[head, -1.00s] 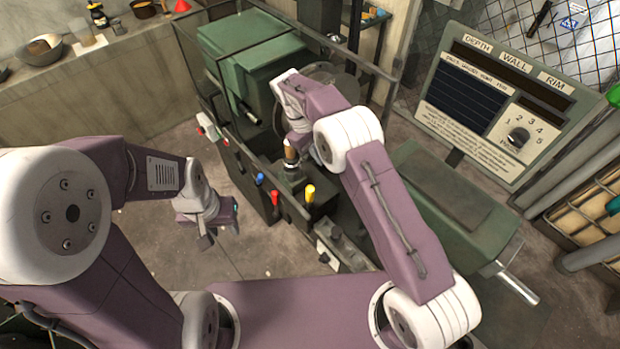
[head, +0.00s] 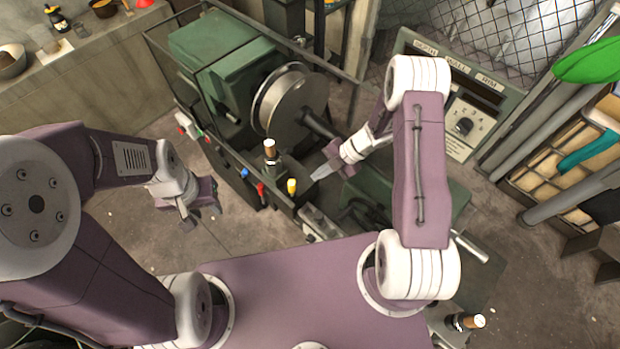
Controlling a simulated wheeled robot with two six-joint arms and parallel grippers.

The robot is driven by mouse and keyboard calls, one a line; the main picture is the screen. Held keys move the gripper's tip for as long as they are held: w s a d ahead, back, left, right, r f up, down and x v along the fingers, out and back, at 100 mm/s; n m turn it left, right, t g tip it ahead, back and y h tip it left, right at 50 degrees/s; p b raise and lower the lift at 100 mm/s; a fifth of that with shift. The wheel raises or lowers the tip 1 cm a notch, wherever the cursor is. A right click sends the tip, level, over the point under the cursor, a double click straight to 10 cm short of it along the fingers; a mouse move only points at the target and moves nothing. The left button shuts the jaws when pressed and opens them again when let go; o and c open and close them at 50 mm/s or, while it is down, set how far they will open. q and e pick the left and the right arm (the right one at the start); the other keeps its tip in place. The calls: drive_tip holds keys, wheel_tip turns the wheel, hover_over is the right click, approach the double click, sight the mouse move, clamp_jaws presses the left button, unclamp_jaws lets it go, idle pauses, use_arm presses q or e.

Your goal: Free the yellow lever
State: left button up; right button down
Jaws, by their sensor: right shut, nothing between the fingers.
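The yellow lever (head: 292,186) stands on the front of the green lathe-like machine (head: 215,55), to the right of a red lever (head: 261,190) and a blue lever (head: 245,173). A wooden-tipped post (head: 270,150) rises just behind them. My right gripper (head: 318,174) is shut and empty, its tip pointing left, a little to the right of the yellow lever and seemingly apart from it. My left gripper (head: 190,219) hangs low over the floor, left of the machine. Its fingers are small and partly hidden, so I cannot tell their opening.
A metal disc (head: 290,105) sits on the machine's spindle. A rail (head: 185,75) runs along the machine's front. A control panel (head: 470,110) stands at the right behind my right arm. A workbench (head: 75,65) lines the back left. The floor at left is clear.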

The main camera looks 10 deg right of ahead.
sight(292, 189)
drive_tip(key=p+x, duration=0.1)
drive_tip(key=x, duration=0.8)
drive_tip(key=shift+d+p, duration=0.15)
drive_tip(key=shift+p, duration=0.25)
drive_tip(key=shift+d, duration=0.1)
